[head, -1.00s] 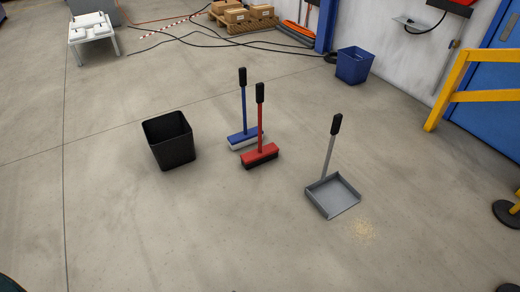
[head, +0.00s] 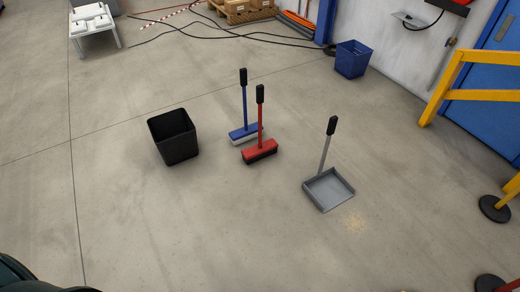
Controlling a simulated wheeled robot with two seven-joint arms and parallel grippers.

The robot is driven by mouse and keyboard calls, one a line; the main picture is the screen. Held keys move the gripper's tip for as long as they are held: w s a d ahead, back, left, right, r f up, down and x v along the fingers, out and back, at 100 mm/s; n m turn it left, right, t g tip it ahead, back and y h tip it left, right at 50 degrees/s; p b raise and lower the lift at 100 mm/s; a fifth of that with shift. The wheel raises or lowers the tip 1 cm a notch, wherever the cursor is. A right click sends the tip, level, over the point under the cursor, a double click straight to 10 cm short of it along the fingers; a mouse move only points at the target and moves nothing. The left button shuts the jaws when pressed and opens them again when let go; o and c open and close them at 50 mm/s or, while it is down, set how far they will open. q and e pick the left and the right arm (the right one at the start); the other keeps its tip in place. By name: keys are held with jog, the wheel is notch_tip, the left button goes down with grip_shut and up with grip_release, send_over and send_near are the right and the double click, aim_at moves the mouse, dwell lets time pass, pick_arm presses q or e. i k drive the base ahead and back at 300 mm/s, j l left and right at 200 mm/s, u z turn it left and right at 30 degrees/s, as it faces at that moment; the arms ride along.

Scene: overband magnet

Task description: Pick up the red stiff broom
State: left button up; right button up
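The red stiff broom (head: 259,150) stands upright on the concrete floor near the middle of the head view. It has a red head with dark bristles, a red handle and a black grip at the top. A blue broom (head: 244,130) with pale bristles stands upright just behind it and to its left, partly covered by it. Neither of my grippers is in view, and nothing touches the red broom's handle.
A black bin (head: 173,138) stands left of the brooms. A grey dustpan (head: 328,188) with an upright handle stands to the right, beside scattered tan grains (head: 353,222). A blue bin (head: 352,59) and yellow railing (head: 480,94) are farther right. The floor in front is clear.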

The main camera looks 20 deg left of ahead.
aim_at(254, 154)
jog(key=z, duration=0.45)
jog(key=i+j+z, duration=0.3)
jog(key=j+z, duration=0.25)
jog(key=j, duration=0.2)
jog(key=i+j+z, duration=0.1)
jog(key=j, duration=0.35)
jog(key=i+j, duration=0.15)
jog(key=j, duration=0.3)
jog(key=i+j+z, duration=0.15)
jog(key=j, duration=0.3)
jog(key=j+z, duration=0.1)
jog(key=j, duration=0.35)
jog(key=i+j, duration=0.1)
jog(key=j, duration=0.4)
jog(key=i+j, duration=0.1)
jog(key=j, duration=0.45)
